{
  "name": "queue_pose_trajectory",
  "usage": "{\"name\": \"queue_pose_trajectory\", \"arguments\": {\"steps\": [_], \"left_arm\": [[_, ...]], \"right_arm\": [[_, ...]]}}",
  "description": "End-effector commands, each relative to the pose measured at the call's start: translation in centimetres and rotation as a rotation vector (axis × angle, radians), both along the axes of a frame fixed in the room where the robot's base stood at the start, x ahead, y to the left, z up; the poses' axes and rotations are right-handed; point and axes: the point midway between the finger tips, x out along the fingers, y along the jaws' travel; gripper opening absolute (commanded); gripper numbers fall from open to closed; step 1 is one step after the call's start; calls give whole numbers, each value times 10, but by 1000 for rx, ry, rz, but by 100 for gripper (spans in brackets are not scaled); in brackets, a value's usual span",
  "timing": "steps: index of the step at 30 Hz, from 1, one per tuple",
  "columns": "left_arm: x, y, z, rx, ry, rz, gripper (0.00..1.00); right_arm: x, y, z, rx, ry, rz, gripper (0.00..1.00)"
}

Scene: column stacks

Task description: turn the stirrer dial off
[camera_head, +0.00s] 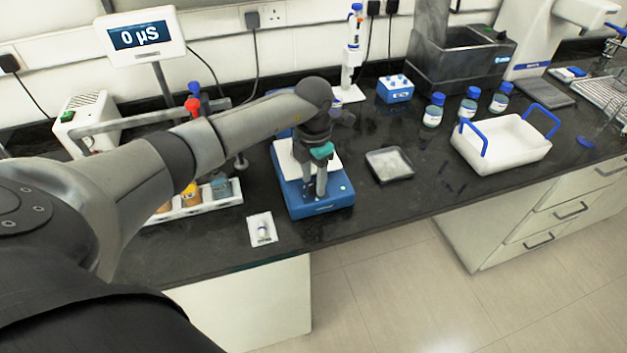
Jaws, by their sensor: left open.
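The stirrer (335,190) is a blue box with a white top plate (287,160), standing near the front edge of the black bench. My left arm comes in from the left, and my left gripper (315,190) points down at the front face of the stirrer. Its two fingers are apart, with a narrow gap between them. The fingertips are at or just above the front panel; I cannot tell whether they touch it. The dial is not clear, as the fingers cover that part of the panel. My right gripper is out of view.
A small white packet (262,229) lies left of the stirrer, and a shallow clear dish (390,165) lies right of it. A rack of bottles (236,196) stands left. A white tray with blue handles (500,145), blue-capped bottles (433,110) and a pipette stand (348,95) are farther off.

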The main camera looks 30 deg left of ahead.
Motion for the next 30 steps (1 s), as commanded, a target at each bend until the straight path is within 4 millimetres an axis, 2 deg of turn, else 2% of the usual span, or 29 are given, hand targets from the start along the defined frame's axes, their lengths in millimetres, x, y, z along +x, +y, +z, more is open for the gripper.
{"name": "queue_pose_trajectory", "arguments": {"steps": [4, 12, 26, 30], "left_arm": [[-1, 0, -9, -1, 1, -1, 52], [0, 0, -10, 0, 0, -1, 52], [0, 0, -10, 0, 0, -1, 1], [0, 0, -10, 0, 0, -1, 0]], "right_arm": [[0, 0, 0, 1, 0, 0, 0], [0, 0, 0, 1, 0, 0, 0], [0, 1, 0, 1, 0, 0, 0], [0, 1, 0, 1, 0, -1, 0]]}}
